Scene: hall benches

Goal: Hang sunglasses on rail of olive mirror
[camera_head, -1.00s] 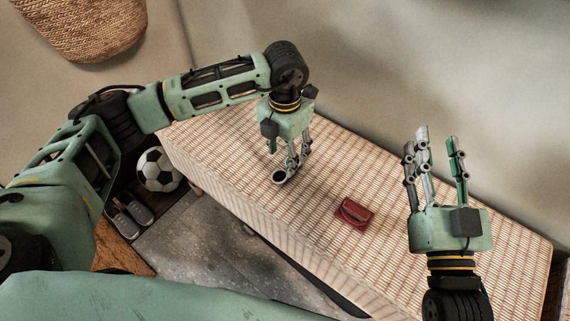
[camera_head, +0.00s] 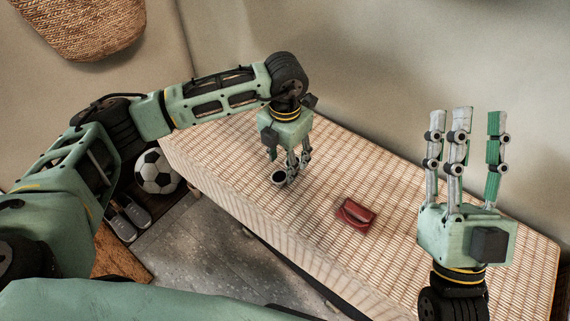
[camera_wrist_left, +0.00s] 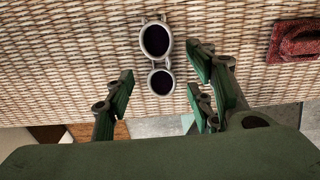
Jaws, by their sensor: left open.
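The sunglasses, with a pale frame and round dark lenses, lie on the woven bench top; in the left wrist view both lenses (camera_wrist_left: 156,42) show. In the head view one dark lens (camera_head: 279,178) shows beside my left fingertips, and the rest is hidden. My left gripper (camera_head: 292,172) points down at the bench; in the left wrist view its open fingers (camera_wrist_left: 160,74) stand on either side of the nearer lens, with nothing gripped. My right gripper (camera_head: 473,118) points up, open and empty, at the right. No olive mirror or rail is in view.
A red case-like object (camera_head: 355,215) lies on the woven bench (camera_head: 215,160), right of the sunglasses. A football (camera_head: 155,171) and grey shoes (camera_head: 128,218) are at the left below the bench. A wicker basket (camera_head: 88,28) is at the upper left.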

